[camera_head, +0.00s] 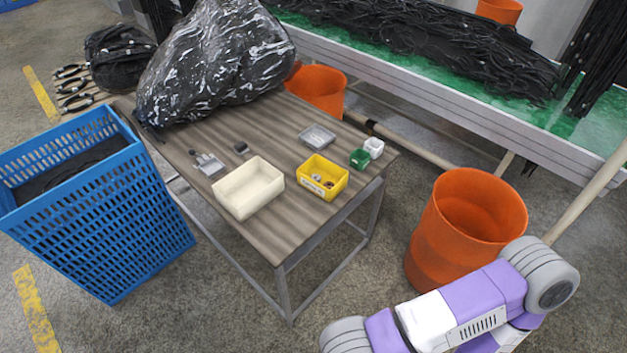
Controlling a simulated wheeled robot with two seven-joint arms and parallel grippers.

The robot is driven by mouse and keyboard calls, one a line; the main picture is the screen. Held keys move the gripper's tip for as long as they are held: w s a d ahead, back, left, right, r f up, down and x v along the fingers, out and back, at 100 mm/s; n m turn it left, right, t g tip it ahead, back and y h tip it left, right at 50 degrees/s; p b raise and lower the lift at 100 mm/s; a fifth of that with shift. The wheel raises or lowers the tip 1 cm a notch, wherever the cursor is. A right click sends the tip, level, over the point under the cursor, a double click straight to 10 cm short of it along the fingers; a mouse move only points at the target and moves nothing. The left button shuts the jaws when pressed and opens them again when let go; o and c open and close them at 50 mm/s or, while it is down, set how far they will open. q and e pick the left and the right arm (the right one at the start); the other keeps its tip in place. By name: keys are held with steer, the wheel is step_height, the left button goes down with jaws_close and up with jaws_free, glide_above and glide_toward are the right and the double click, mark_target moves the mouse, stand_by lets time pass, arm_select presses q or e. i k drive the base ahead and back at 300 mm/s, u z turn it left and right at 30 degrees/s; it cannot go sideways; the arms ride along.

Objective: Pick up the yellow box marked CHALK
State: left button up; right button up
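A yellow open-topped box (338,186) stands upright near the front right part of the wooden table (265,235). It has a pale label on its front side, too small to read. A few small items lie in it. A purple and white link of my arm shows at the bottom right, in front of the table and well apart from the box. Neither of my grippers is in view.
A cream bin (249,204) stands close left of the yellow box. A grey tray (317,136), green box (360,159) and white box (374,146) are near it. A black bag (215,60) fills the table's back. A blue crate (130,220) and orange bucket (440,245) flank the table.

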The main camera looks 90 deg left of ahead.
mark_target(328, 171)
steer(key=u, duration=4)
